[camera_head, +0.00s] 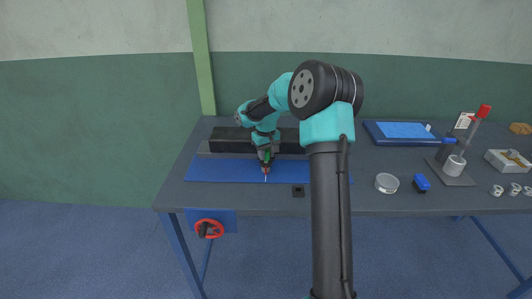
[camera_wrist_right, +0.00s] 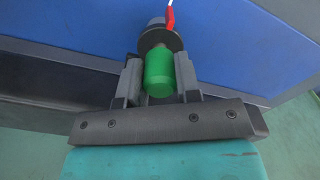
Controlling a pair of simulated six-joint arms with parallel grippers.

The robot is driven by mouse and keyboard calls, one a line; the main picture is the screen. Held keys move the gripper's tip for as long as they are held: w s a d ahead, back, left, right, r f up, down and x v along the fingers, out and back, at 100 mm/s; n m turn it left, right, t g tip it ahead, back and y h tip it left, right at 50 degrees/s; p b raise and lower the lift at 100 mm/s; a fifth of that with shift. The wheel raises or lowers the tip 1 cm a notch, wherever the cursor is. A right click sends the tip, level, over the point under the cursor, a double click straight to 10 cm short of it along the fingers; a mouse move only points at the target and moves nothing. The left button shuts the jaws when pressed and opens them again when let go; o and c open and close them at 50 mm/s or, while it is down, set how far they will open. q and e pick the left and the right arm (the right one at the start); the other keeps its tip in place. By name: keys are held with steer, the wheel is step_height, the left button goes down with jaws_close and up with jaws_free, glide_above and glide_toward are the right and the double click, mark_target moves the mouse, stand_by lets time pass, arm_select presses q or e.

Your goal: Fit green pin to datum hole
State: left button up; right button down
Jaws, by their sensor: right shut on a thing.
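The green pin (camera_wrist_right: 159,74) is a short green cylinder between the two grey jaws of my right gripper (camera_wrist_right: 157,66), which is shut on it. In the head view my right gripper (camera_head: 266,168) is low over the blue panel (camera_head: 215,171), and the pin is mostly hidden. Just beyond the pin in the wrist view is a dark disc (camera_wrist_right: 163,38) with a red-tipped piece (camera_wrist_right: 170,18) and a pale line; I cannot tell whether the disc touches the pin. I cannot make out the datum hole. My left gripper is not in view.
A long dark block (camera_head: 228,141) lies behind the blue panel. A small black square piece (camera_head: 298,191) is near the front edge.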

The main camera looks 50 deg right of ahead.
steer(key=shift+f, duration=0.4)
steer(key=c, duration=0.7)
jaws_free()
steer(key=shift+c, duration=0.2)
step_height(320, 180, up, 17)
steer(key=shift+r, duration=0.2)
